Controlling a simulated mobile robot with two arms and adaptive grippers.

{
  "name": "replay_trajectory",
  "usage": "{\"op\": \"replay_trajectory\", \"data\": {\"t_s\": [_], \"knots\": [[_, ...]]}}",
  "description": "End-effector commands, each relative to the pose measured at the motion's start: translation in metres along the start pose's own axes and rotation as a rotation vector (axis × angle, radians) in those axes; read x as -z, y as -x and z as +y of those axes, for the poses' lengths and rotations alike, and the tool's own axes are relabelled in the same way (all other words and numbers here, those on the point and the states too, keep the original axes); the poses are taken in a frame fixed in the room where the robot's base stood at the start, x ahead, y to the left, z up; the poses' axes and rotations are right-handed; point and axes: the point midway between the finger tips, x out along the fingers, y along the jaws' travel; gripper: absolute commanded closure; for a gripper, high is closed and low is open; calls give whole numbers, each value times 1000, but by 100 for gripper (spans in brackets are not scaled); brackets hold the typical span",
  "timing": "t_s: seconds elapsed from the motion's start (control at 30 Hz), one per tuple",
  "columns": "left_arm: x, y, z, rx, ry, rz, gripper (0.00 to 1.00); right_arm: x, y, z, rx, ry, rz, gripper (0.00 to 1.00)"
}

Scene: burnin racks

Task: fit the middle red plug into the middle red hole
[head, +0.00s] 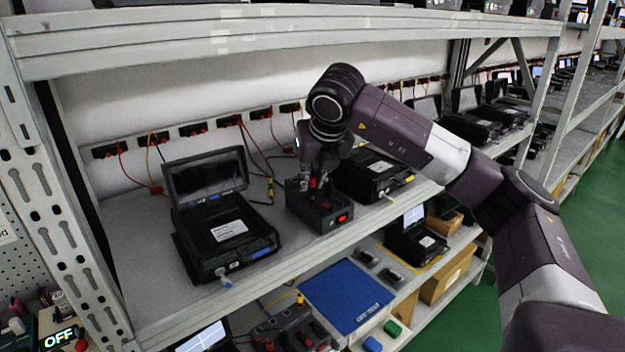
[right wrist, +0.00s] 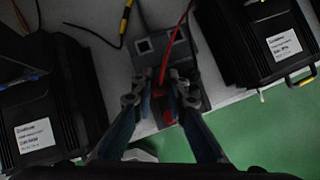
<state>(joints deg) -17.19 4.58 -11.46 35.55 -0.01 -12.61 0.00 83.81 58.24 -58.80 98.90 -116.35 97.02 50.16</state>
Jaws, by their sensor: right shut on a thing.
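My right gripper (head: 317,190) reaches down over a dark grey box (head: 327,218) with a red lit switch (head: 342,217) on its front. It is shut on a red plug (right wrist: 160,91), seen between the fingertips in the right wrist view (right wrist: 162,97). A red cable (right wrist: 178,37) rises from near the plug. The box also shows under the fingers there (right wrist: 178,50). The fingers and plug hide the holes, so I cannot tell whether the plug is in one or just above. My left gripper is not in view.
An open black case (head: 222,232) stands left of the box, and another black case (head: 372,177) stands close on its right. Sockets with loose cables line the back wall. The shelf's front edge (head: 262,284) and an upper shelf beam (head: 210,45) bound the space.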

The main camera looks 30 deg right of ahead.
Motion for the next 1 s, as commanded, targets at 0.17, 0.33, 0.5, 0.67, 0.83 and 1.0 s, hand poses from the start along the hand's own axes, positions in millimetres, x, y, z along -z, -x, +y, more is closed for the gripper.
{"op": "replay_trajectory", "data": {"t_s": [0.17,0.33,0.5,0.67,0.83,1.0], "knots": [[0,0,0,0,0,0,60,0,0,0,0,0,0,100],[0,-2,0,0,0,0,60,1,-1,0,0,0,0,100],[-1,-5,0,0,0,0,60,1,-2,0,0,0,0,100],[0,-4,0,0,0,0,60,1,-1,0,0,0,0,100],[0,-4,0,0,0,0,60,1,-1,0,0,0,0,100],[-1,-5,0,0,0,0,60,1,-2,0,0,0,0,100]]}}
